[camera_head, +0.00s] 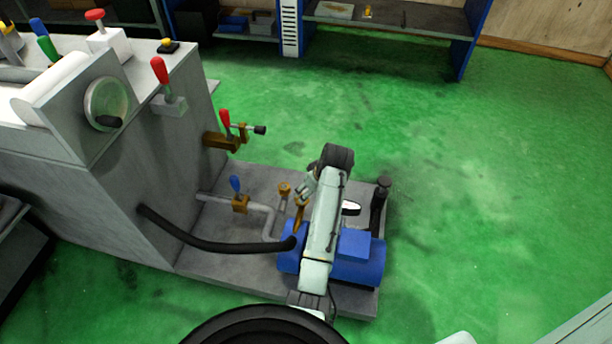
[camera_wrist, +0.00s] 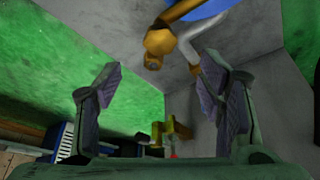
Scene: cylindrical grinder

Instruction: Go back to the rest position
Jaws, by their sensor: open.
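In the wrist view my gripper (camera_wrist: 163,98) is open, its two padded fingers wide apart with nothing between the tips. A brass fitting (camera_wrist: 158,42) on a pipe shows beyond the fingers at the top. In the head view my arm reaches over the blue motor (camera_head: 357,262) on the grey machine base. The arm bends at its dark upper joint, and its far end points down and left near the brass fittings (camera_head: 285,190). My fingers are not clear there. I cannot tell whether they touch anything.
The grey grinder body (camera_head: 130,190) with several levers stands at left. A blue-handled valve (camera_head: 236,188), a red-handled brass valve (camera_head: 222,140) and a black hose (camera_head: 195,240) are close to my arm. Shelves (camera_head: 390,20) stand at the back. Green floor at right is clear.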

